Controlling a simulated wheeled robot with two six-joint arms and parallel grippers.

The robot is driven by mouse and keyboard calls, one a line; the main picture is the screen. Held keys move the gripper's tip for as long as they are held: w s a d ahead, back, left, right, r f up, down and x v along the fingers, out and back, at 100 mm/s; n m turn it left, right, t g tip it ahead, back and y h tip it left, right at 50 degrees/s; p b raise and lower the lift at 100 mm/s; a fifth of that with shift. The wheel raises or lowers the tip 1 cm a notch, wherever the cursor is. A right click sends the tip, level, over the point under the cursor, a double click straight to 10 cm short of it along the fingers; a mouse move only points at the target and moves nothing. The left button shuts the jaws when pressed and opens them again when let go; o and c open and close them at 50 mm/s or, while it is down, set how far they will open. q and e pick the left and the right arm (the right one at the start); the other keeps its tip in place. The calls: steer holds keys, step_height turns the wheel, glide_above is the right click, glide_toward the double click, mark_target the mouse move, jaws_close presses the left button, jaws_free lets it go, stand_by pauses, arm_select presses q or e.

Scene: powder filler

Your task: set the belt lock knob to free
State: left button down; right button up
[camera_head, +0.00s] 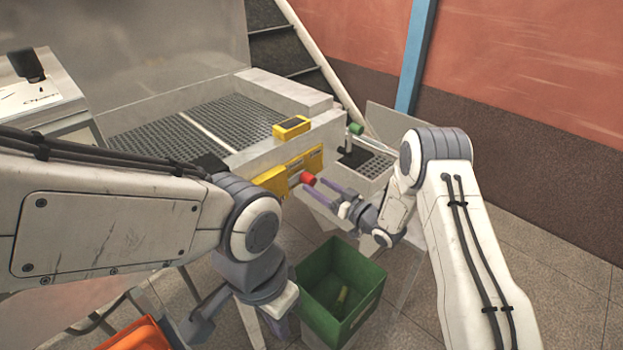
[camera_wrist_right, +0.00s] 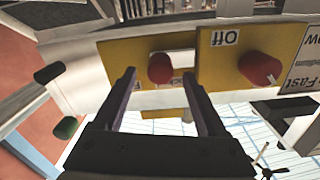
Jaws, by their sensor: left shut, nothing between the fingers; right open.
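A red knob (camera_head: 308,179) sticks out from the yellow plate (camera_head: 277,180) on the machine's front. In the right wrist view, a red knob (camera_wrist_right: 160,68) on a yellow plate lies between the fingers of my right gripper (camera_wrist_right: 158,77). The fingers are apart, and whether they touch it is unclear. A second red knob (camera_wrist_right: 260,69) is on another yellow plate marked "Off". The lettering by the first knob is mostly hidden, so I cannot tell which knob is the belt lock. My right gripper (camera_head: 320,188) is open at the plate. My left gripper (camera_head: 279,327) is shut and empty, low down.
A green crate (camera_head: 365,303) with something inside stands on the floor below. A green-ended handle (camera_head: 355,128) is to the right of the plates. A yellow box (camera_head: 291,127) sits on the machine's top edge. An orange object (camera_head: 140,336) is at the lower left.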

mark_target(314, 183)
steer(key=shift+p+x, duration=0.3)
steer(key=shift+x, duration=1.55)
jaws_close()
